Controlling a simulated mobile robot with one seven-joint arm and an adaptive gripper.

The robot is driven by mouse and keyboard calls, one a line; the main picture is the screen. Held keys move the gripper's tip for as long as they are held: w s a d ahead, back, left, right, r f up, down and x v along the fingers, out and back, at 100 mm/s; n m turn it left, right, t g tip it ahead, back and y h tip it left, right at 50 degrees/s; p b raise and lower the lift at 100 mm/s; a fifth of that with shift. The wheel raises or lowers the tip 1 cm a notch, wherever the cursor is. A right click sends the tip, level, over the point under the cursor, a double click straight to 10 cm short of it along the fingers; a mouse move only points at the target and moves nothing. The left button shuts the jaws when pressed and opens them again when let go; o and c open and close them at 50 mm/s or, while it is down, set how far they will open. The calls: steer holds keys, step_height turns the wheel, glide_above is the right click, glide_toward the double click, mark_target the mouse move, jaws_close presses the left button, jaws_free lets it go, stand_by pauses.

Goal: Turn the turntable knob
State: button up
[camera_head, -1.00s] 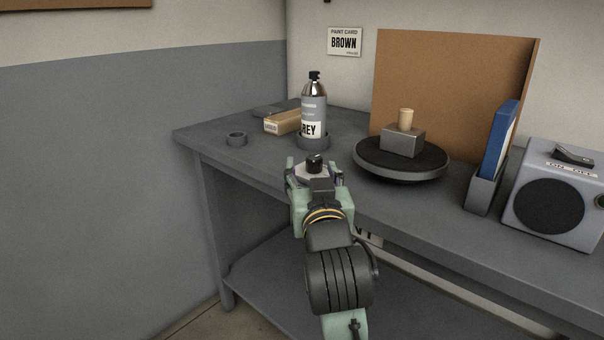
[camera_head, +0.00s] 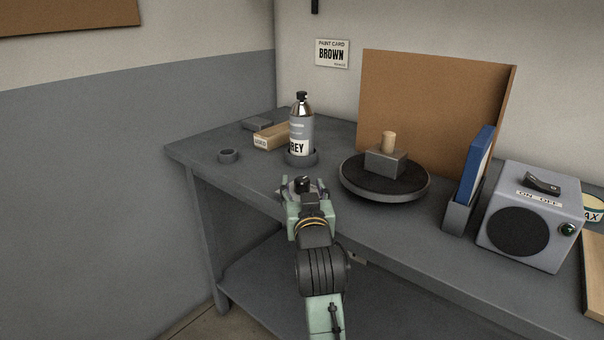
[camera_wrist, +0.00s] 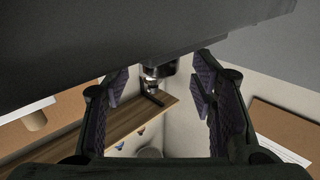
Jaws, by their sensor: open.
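The turntable (camera_head: 352,188) is a round black disc on the bench, right of centre in the head view. A grey block (camera_head: 385,163) with a short pale wooden peg (camera_head: 389,141) on top stands on it. I cannot make out a separate knob on its rim. My gripper (camera_head: 303,185) is at the bench's front edge, left of the turntable and apart from it. In the wrist view my gripper (camera_wrist: 160,105) has its dark fingers spread, with nothing between them. The turntable is not recognisable in the wrist view.
A grey-labelled bottle (camera_head: 301,130) stands in a round holder beyond my gripper. A brown board (camera_head: 435,110) stands behind the turntable. A blue binder (camera_head: 476,165) and grey speaker-like box (camera_head: 530,217) are right.

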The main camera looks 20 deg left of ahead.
mark_target(303, 185)
steer(key=shift+x, duration=1.7)
steer(key=shift+c, duration=0.5)
steer(key=c, duration=1.1)
